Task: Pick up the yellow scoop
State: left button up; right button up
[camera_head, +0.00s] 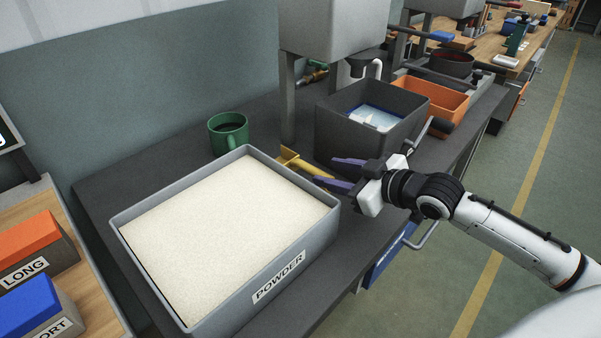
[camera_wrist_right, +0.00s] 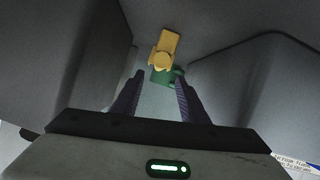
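The yellow scoop (camera_head: 291,159) lies on the dark bench between the powder box and the dark grey bin, its handle pointing towards my right gripper. My left gripper is not in view.
A grey box of powder (camera_head: 325,222) stands to the left of the gripper and a dark grey bin (camera_head: 338,140) just behind it. A green mug (camera_head: 228,134) is at the back. An orange bin (camera_head: 440,98) stands further along the bench.

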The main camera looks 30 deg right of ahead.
aim_at(314, 169)
jog(key=x, duration=0.8)
jog(key=shift+d+f, duration=0.15)
jog(key=shift+c, duration=0.5)
grip_shut()
